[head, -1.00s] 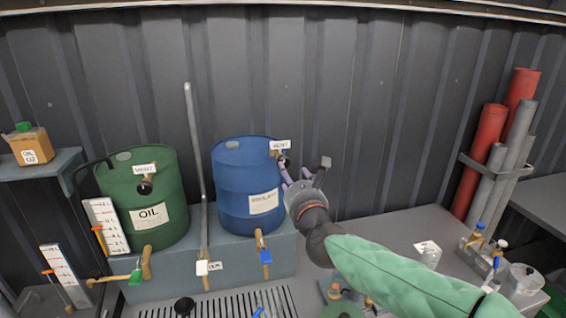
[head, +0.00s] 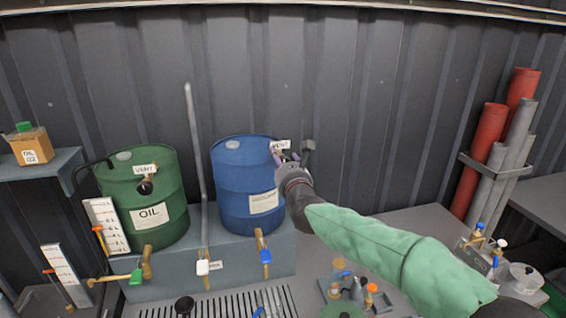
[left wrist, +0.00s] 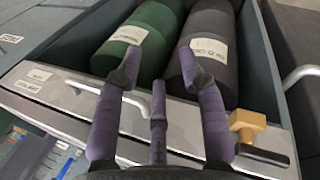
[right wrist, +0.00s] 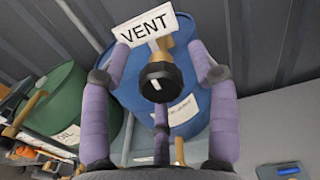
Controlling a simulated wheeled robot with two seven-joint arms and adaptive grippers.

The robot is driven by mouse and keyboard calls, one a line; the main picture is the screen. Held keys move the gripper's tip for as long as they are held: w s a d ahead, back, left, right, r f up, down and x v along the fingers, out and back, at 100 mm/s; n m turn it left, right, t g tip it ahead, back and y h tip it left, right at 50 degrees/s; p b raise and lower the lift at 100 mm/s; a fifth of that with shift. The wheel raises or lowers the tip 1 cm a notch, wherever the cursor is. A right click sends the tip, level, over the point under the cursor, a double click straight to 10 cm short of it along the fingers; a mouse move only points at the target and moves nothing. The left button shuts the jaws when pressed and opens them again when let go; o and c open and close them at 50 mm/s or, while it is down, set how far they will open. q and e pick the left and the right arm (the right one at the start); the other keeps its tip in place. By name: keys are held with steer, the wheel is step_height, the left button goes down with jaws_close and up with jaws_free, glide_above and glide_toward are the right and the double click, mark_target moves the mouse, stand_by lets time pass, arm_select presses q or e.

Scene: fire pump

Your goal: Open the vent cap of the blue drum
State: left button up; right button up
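The blue drum (head: 240,178) stands on a grey stand, right of the green oil drum. Its vent cap (right wrist: 160,83) is a black round knob with a white mark, on a brass fitting under the VENT label (right wrist: 145,32). In the head view my right gripper (head: 284,151) is at the drum's upper right side and hides the cap. In the right wrist view its purple fingers are spread around the cap, with gaps showing on both sides. My left gripper (left wrist: 158,65) is open and empty over a drawer, out of the head view.
The green drum (head: 152,205) has its own vent cap. A grey pipe (head: 197,150) rises between the drums. Brass taps with coloured handles stick out below. The drawer (left wrist: 60,92) in the left wrist view holds green and dark cylinders. Red and grey tubes (head: 497,150) stand at right.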

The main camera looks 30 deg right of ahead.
steer(key=c, duration=1.1)
